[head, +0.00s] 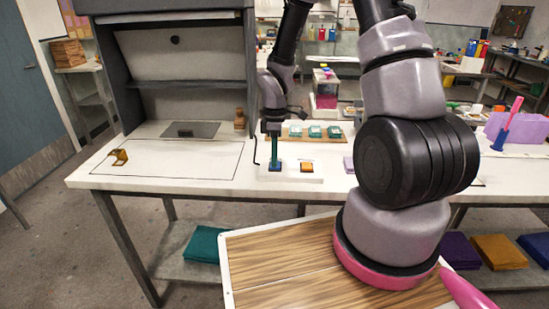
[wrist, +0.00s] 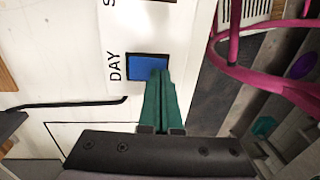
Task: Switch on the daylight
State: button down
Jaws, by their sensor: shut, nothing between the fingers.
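A white switch panel (head: 292,178) lies on the bench near its front edge, with a blue button (head: 275,168) and an orange button (head: 307,167). In the wrist view the blue button (wrist: 146,67) sits in a dark frame beside the letters DAY. My gripper (head: 275,158) points down over the blue button. Its green fingers are shut with nothing between them. In the wrist view the fingertips (wrist: 164,76) overlap the button's right edge; I cannot tell whether they press on it. Only a part of the second button (wrist: 159,1) shows there.
A dark booth (head: 180,85) stands at the left of the bench, with a small brass-coloured object (head: 119,157) on the marked area before it. A tray of small pale items (head: 314,132) lies behind the panel. A thin black hooked rod (head: 256,152) stands just left of my gripper.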

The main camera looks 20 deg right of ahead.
jog(key=shift+s+f, duration=0.1)
jog(key=shift+f, duration=0.05)
dwell(0.3)
jog(key=shift+w+d+r, duration=0.2)
jog(key=shift+w+r, duration=0.05)
jog(key=shift+w, duration=0.5)
